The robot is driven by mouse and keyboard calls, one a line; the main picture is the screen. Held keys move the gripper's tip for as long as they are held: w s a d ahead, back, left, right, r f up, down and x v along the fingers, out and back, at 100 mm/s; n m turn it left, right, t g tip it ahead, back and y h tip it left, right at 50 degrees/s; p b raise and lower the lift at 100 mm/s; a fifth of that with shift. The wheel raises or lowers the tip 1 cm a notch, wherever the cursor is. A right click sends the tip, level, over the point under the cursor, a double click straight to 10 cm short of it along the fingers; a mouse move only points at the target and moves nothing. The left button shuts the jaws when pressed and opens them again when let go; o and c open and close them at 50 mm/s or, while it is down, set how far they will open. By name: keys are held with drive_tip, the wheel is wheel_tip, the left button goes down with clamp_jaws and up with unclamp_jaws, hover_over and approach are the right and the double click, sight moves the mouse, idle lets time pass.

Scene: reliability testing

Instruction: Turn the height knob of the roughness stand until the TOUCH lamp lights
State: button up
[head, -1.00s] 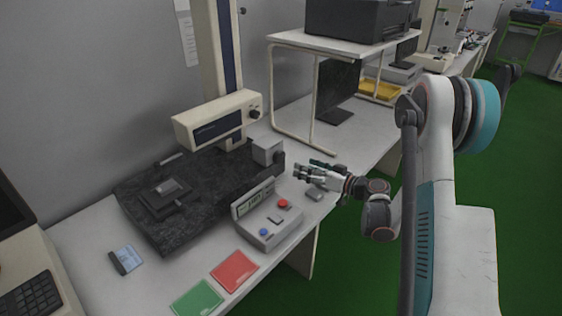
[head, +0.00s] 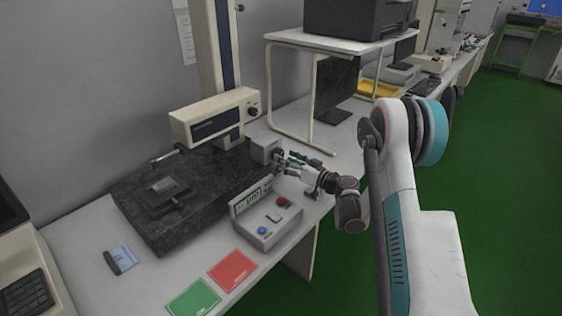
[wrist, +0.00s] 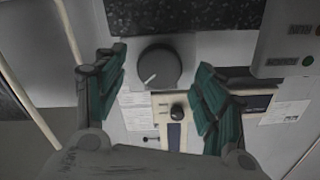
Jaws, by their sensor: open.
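The roughness stand has a dark granite base (head: 205,165), a column and a cream drive unit (head: 215,117). The height knob (wrist: 160,66) is round and dark with a white pointer line, on a grey box (head: 264,149) at the base's right end. My gripper (head: 282,158) is open beside that box. In the wrist view its green-padded fingers (wrist: 160,95) stand left and right of the knob, with gaps; I cannot tell whether they reach around it.
A control box (head: 268,222) with a display and red and blue buttons stands just in front of my gripper. Red (head: 233,270) and green (head: 194,298) cards lie at the front edge. A white shelf (head: 340,45) stands behind.

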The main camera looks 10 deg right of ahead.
drive_tip(key=shift+b+x, duration=0.3)
drive_tip(key=shift+x, duration=1.1)
drive_tip(key=c, duration=1.1)
drive_tip(key=shift+o, duration=0.2)
drive_tip(key=m, duration=1.9)
drive_tip(key=shift+r+m, duration=0.15)
drive_tip(key=shift+m, duration=0.15)
